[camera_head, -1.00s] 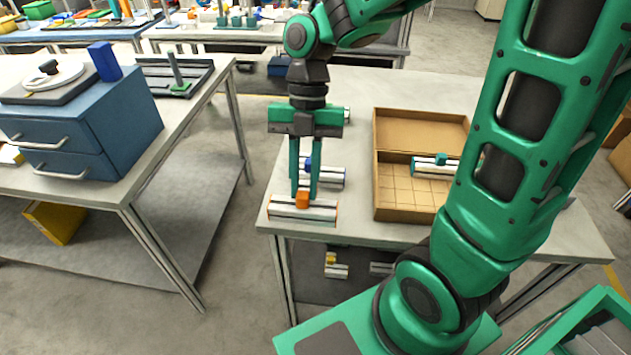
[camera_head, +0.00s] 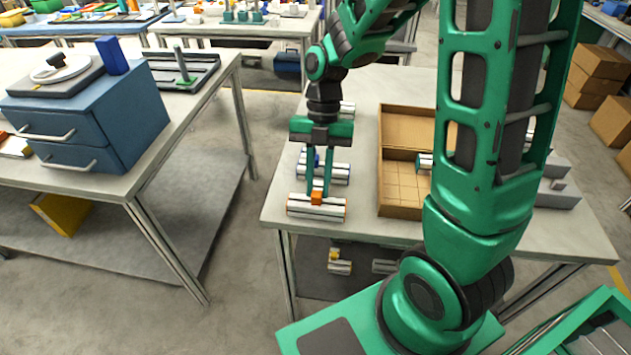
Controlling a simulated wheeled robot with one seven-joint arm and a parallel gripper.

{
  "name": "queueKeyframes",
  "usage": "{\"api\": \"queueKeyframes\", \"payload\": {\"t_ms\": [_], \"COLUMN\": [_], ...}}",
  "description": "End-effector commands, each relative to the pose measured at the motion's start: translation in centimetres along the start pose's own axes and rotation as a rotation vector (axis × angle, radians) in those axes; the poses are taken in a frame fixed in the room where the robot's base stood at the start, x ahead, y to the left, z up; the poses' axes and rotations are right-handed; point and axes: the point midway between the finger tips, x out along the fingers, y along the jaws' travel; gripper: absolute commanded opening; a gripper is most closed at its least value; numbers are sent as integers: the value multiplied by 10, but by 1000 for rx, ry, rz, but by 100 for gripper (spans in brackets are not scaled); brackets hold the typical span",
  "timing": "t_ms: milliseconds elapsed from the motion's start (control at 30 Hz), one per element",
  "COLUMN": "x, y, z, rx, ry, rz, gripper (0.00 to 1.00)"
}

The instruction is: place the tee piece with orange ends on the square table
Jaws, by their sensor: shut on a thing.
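The tee piece with orange ends (camera_head: 331,207) is a silvery tube with orange rims and an orange stub on top. My gripper (camera_head: 318,192) points down and is shut on the stub. The piece is by the front left corner of the grey table on the right (camera_head: 375,224). Whether it touches the top or hangs just above it cannot be told. Another grey table (camera_head: 218,95) stands to the left. Neither is clearly the square table from this view.
A tee piece with a blue stub (camera_head: 336,172) lies behind my gripper. An open cardboard box (camera_head: 401,211) stands to its right, partly hidden by my arm. Blue drawers (camera_head: 142,115) stand on the left table. A floor gap separates the tables.

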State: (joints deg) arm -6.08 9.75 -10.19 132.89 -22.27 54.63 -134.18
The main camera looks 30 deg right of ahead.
Motion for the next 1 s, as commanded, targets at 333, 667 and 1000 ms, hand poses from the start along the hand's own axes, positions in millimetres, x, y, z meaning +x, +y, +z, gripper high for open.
{"api": "queueKeyframes", "payload": {"t_ms": [333, 667, 1000], "x": [1, -7, -70], "y": [0, 2, 2], "z": [0, 0, 0], "rx": [-1, -2, -2], "ry": [0, -2, -4], "rz": [0, 2, 4], "gripper": [37, 37, 37]}}
